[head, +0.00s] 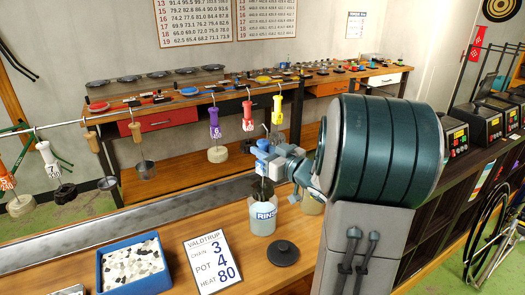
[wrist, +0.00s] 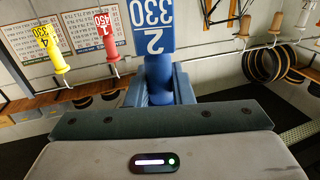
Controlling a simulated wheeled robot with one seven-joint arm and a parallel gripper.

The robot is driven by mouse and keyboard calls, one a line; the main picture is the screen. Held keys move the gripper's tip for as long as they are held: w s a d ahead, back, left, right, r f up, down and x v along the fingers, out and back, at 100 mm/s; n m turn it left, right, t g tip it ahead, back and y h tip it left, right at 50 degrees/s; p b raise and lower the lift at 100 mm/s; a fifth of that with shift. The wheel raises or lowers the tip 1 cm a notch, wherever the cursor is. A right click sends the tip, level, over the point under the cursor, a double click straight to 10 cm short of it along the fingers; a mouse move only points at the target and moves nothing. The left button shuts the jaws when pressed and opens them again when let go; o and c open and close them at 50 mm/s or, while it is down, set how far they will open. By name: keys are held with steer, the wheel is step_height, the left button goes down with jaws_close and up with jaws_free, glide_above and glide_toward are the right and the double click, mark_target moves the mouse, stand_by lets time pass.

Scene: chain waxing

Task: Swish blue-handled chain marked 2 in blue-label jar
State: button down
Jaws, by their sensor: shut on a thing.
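My gripper (head: 272,160) is shut on the blue handle (wrist: 160,80) of the chain, whose blue tag (wrist: 152,25) reads 2 and 330 in the wrist view. In the head view the handle (head: 263,146) is upright above a jar (head: 263,220) with a blue-lettered RINSE label. A dark chain part (head: 263,188) hangs below the gripper at the jar's mouth. How deep it reaches inside is hard to tell. The jar stands open on the wooden bench, with a black lid (head: 284,253) beside it.
Another jar (head: 312,204) is partly hidden behind my arm. A blue tray (head: 132,264) of pale chips and a printed card (head: 212,259) lie to the left. Purple (head: 215,123), red (head: 248,115) and yellow (head: 278,108) handles hang from the rail behind.

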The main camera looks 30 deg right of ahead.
mark_target(263, 187)
stand_by(0.3)
steer(key=shift+f+b, duration=5.3)
steer(key=shift+f, duration=1.15)
steer(key=shift+r, duration=0.15)
